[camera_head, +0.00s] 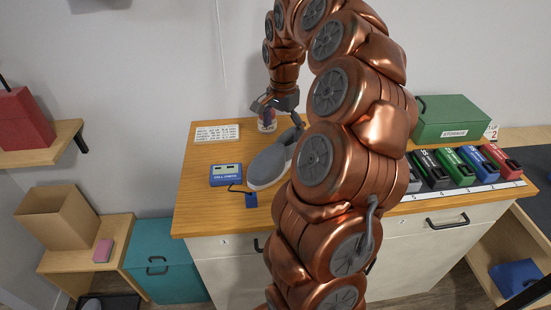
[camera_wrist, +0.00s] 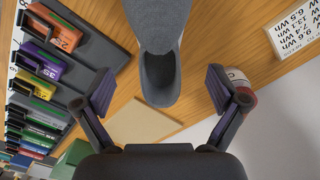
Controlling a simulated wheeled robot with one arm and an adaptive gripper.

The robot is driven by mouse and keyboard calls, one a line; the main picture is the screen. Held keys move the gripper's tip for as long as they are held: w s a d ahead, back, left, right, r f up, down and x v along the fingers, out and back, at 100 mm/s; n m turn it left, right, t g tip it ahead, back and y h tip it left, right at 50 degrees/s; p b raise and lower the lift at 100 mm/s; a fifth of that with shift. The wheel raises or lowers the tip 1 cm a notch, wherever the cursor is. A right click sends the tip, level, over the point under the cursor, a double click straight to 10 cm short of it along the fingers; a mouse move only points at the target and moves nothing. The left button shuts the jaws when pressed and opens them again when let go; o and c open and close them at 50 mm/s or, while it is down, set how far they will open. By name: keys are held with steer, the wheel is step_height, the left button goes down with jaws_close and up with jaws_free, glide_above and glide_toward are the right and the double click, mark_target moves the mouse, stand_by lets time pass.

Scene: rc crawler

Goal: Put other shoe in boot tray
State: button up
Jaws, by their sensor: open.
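A grey shoe (camera_head: 268,166) lies on the wooden worktop, its toe toward the front edge. Part of it is hidden behind my arm in the head view. My gripper (camera_head: 275,101) is above the back of the worktop, near the shoe's far end. In the wrist view the shoe (camera_wrist: 160,50) reaches down between the two fingers of my gripper (camera_wrist: 157,92), which are wide apart and appear not to touch it. A dark tray (camera_head: 124,299) lies on the floor at the lower left, cut off by the picture edge, with a greyish thing partly visible in it.
A blue cell checker (camera_head: 226,174) and a label card (camera_head: 217,132) are left of the shoe. A small jar (camera_head: 267,124) stands behind it. Coloured battery packs (camera_head: 453,162) and a green storage box (camera_head: 447,118) are at right. A teal cabinet (camera_head: 165,260) stands near the tray.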

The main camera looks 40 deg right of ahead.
mark_target(278, 156)
steer(key=shift+d+f+p, duration=0.15)
steer(key=shift+f+p, duration=0.95)
steer(key=shift+f, duration=1.9)
steer(key=shift+c, duration=0.2)
steer(key=c, duration=1.5)
